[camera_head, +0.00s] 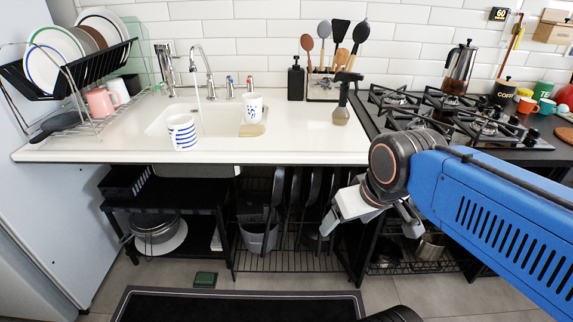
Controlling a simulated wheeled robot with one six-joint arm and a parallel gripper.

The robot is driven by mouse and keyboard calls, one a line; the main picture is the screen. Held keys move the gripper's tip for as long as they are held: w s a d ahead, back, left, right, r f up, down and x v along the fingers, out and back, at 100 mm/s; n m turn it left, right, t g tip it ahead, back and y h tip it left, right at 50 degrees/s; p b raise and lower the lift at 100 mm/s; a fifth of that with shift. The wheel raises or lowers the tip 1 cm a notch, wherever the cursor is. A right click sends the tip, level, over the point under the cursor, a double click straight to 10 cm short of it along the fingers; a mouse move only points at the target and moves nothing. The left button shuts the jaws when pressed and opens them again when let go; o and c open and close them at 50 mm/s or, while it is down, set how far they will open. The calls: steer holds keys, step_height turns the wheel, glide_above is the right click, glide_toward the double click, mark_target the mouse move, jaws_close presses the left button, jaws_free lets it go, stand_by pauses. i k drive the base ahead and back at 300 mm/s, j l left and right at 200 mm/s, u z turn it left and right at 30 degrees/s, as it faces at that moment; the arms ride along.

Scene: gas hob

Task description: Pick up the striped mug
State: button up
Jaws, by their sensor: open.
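The striped mug (183,132), white with blue horizontal stripes, stands upright on the white counter (280,152) at the front edge of the sink. My gripper (366,232) hangs in front of the counter, below its top, to the right of the mug and well apart from it. Its fingers point down and are spread, with nothing seen between them. My blue arm reaches in from the right.
A second white mug with a blue pattern (253,107) stands behind and right of the striped one. A tap (205,75) runs into the sink (160,118). A spray bottle (342,105) and gas hob (440,115) are right. A dish rack (85,85) is left.

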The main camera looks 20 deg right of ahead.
mark_target(181, 128)
steer(key=i+j+z, duration=0.1)
steer(key=j, duration=0.3)
steer(key=i+j, duration=0.1)
steer(key=j, duration=0.35)
steer(key=j+z, duration=0.15)
steer(key=j, duration=0.65)
steer(key=j+z, duration=0.15)
steer(key=j, duration=0.6)
steer(key=j+z, duration=0.15)
steer(key=j, duration=0.65)
steer(key=k+j+z, duration=0.2)
steer(key=j, duration=0.55)
steer(key=i, duration=0.05)
